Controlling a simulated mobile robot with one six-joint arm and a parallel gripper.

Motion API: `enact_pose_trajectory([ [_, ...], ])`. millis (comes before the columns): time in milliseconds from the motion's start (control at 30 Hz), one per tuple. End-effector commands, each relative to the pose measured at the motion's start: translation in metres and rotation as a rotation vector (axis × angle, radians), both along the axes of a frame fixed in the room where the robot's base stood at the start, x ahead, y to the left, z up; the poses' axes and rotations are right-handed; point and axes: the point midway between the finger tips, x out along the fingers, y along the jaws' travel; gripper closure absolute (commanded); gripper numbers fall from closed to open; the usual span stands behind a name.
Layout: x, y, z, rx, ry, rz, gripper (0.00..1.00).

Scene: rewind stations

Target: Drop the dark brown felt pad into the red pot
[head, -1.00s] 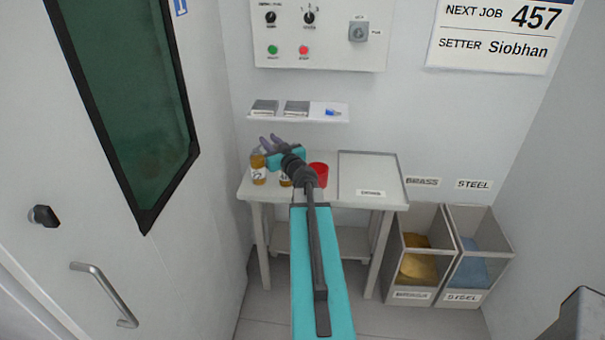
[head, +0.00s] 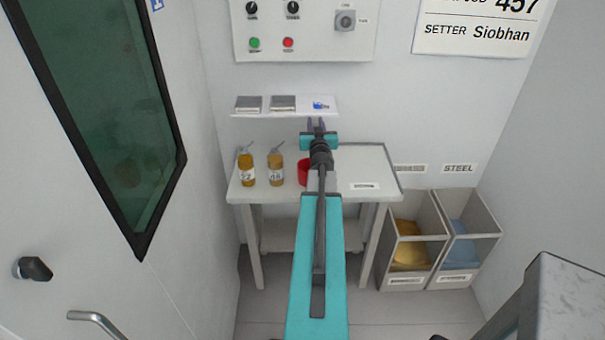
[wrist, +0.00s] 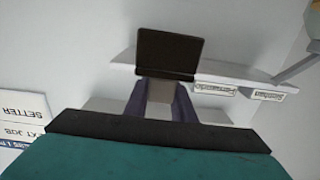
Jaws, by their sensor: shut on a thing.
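The dark brown felt pad (wrist: 168,53) is held upright between the two purple-grey fingers of my gripper (wrist: 160,105) in the wrist view. In the head view my gripper (head: 316,125) points away from me toward the wall, above the table. The pad cannot be made out there. The red pot (head: 303,172) stands on the table, seen just left of my arm and partly hidden by it. My gripper appears above and beyond the pot in that picture. The pot is not clearly visible in the wrist view.
Two amber bottles (head: 247,170) with spouts stand left of the pot on the table (head: 240,195). The table's right part looks clear. Two scrap bins (head: 410,235) stand right.

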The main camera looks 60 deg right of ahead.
Motion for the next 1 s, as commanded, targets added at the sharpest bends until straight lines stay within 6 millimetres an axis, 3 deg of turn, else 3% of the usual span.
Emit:
enact_pose_trajectory([
  [467, 0.016, 0.012, -0.002, -0.001, 0.001, 0.022, 1.00],
  [1000, 0.017, 0.013, -0.034, 0.000, 0.000, 0.024, 1.00],
])
